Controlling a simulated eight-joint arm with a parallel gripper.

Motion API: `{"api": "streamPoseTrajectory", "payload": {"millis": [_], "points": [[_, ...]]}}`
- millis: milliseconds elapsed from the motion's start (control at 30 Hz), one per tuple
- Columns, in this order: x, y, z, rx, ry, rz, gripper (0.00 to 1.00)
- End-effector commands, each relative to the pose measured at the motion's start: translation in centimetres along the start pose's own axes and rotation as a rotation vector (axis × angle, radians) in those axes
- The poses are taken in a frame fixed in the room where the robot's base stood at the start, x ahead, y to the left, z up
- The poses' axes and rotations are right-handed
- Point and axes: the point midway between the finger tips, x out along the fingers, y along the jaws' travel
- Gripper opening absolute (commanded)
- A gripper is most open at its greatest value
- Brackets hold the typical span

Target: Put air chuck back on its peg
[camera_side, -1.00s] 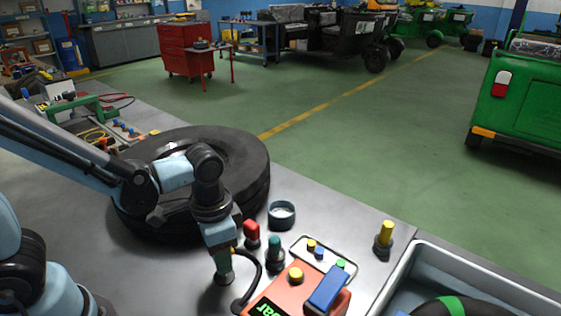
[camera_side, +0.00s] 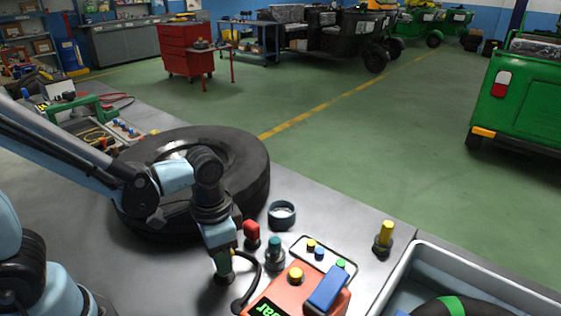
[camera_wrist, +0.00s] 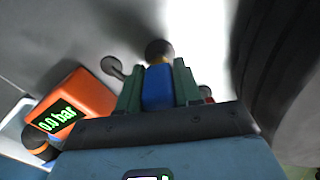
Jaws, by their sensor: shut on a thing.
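My gripper (camera_side: 222,263) points down over the bench, in front of the tyre. Its green fingers are shut on a blue-bodied piece, which looks like the air chuck (camera_wrist: 157,90), in the wrist view. A brass part and a dark round end show beyond the blue body. In the side view the fingers mostly hide it. A dark round base shows just below the fingertips; I cannot tell whether the chuck touches it or whether it is the peg. A black hose (camera_side: 258,268) curves from beside the fingers toward the orange inflator (camera_side: 268,298), which reads 0.0 bar in the wrist view.
A red-topped post (camera_side: 251,231) and a teal-topped post (camera_side: 275,249) stand close right of my gripper. The tyre (camera_side: 250,185) lies behind. A dark cup (camera_side: 282,216), a yellow-topped post (camera_side: 385,236) and a grey bin (camera_side: 425,250) are farther right. The bench left of my gripper is clear.

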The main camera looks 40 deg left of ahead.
Motion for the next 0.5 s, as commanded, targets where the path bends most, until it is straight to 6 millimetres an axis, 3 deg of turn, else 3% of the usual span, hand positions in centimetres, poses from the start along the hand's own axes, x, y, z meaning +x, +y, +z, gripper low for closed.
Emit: {"api": "streamPoseTrajectory", "payload": {"millis": [500], "points": [[0.33, -0.01, -0.04, 0.0, 0.0, 0.0, 0.0]]}}
